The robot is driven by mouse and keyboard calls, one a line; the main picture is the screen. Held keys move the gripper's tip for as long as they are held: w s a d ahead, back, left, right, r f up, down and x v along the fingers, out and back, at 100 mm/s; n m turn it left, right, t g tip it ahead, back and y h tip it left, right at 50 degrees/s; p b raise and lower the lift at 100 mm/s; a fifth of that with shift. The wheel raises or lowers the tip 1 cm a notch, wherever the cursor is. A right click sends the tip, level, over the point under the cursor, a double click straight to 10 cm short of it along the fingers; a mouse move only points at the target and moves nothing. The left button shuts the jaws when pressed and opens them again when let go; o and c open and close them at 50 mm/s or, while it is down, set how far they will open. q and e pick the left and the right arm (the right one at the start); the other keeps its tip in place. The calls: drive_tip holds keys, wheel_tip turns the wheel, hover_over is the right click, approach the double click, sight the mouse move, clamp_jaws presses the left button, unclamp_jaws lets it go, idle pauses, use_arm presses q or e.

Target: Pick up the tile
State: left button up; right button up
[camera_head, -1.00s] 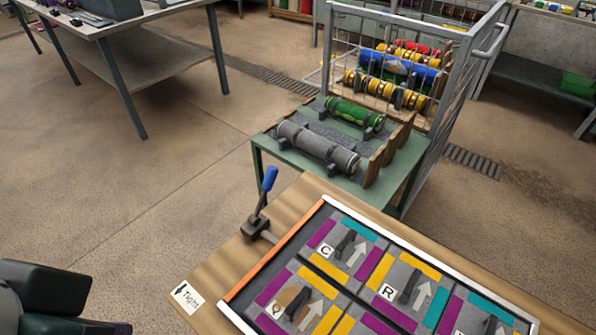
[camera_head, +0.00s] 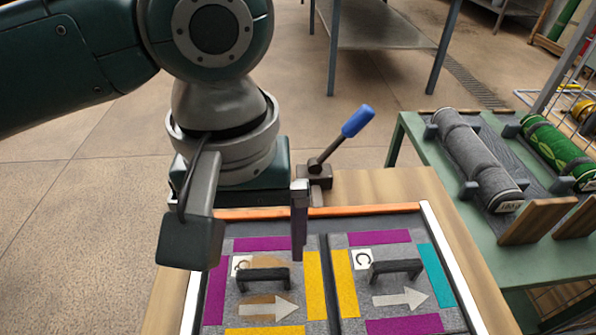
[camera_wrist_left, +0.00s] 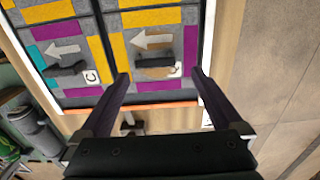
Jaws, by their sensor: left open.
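Grey carpet tiles with purple, yellow and teal bars, white arrows and black handles lie in a framed tray (camera_head: 360,211). The left one (camera_head: 263,273) has a brown stain and a letter that is partly hidden; it also shows in the left wrist view (camera_wrist_left: 155,62). The tile marked C (camera_head: 397,268) lies to its right, and on the left in the wrist view (camera_wrist_left: 66,72). My left gripper (camera_head: 250,252) is open and empty above the stained tile, its fingertips on either side of the handle in the wrist view (camera_wrist_left: 160,78). My right gripper is out of view.
A lever with a blue handle (camera_head: 358,121) stands on the wooden table just behind the tray. A green table (camera_head: 484,237) at right holds a grey roll (camera_head: 475,160) and a green roll (camera_head: 556,148). Open floor lies to the left.

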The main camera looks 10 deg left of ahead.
sight(263, 273)
use_arm(q)
drive_tip(key=f, duration=0.2)
drive_tip(key=f+b, duration=0.1)
drive_tip(key=f, duration=0.2)
drive_tip(key=shift+s+d+f+b, duration=0.15)
drive_tip(key=shift+d+f+b, duration=0.15)
drive_tip(key=shift+d+b, duration=0.05)
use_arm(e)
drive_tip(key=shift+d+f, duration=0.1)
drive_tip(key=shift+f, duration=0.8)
use_arm(q)
drive_tip(key=c, duration=0.6)
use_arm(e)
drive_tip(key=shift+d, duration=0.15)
use_arm(q)
drive_tip(key=c, duration=0.9)
clamp_jaws()
drive_tip(key=shift+r, duration=0.15)
